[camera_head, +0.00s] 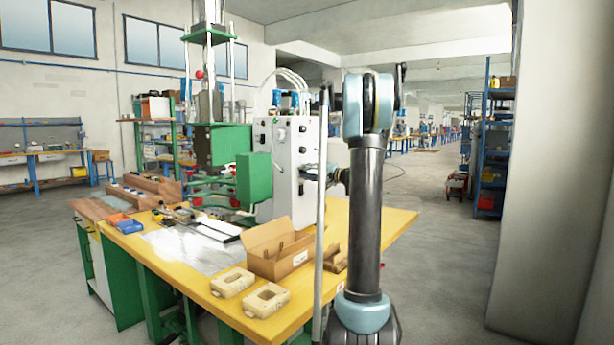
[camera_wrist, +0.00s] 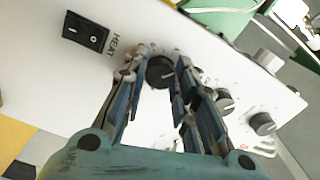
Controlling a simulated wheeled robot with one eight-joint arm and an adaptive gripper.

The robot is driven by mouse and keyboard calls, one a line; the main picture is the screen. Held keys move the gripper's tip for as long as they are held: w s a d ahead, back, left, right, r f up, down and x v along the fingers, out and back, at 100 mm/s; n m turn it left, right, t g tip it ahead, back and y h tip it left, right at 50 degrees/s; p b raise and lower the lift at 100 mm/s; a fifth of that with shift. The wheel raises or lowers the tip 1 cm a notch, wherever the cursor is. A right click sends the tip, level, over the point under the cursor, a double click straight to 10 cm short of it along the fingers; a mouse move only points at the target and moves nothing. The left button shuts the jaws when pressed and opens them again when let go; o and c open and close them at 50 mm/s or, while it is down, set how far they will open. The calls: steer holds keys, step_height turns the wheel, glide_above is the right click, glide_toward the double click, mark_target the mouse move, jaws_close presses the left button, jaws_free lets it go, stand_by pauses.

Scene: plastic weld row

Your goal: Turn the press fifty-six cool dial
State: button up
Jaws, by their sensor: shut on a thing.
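The white control box (camera_head: 287,180) stands on the yellow bench, with my gripper (camera_head: 312,172) at its right-hand face. In the wrist view, my gripper (camera_wrist: 158,80) is shut on a black round dial (camera_wrist: 160,71), one finger on each side of it. The lettering by this dial is mostly hidden by the fingers, so I cannot read its name. Two more dials sit further right on the panel, a nearer dial (camera_wrist: 223,101) and a farther dial (camera_wrist: 262,124). A black rocker switch (camera_wrist: 87,32) marked HEAT is at the upper left.
The green press (camera_head: 223,143) stands left of the box. An open cardboard carton (camera_head: 279,262) and two cream moulded parts (camera_head: 264,300) lie on the yellow bench (camera_head: 388,225) in front. A blue shelf rack (camera_head: 492,150) stands at the right.

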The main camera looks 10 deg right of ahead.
steer(key=shift+f+n, duration=0.1)
steer(key=shift+n, duration=0.4)
steer(key=o, duration=1.1)
steer(key=shift+f, duration=0.1)
steer(key=shift+d, duration=0.1)
steer(key=v, duration=1.2)
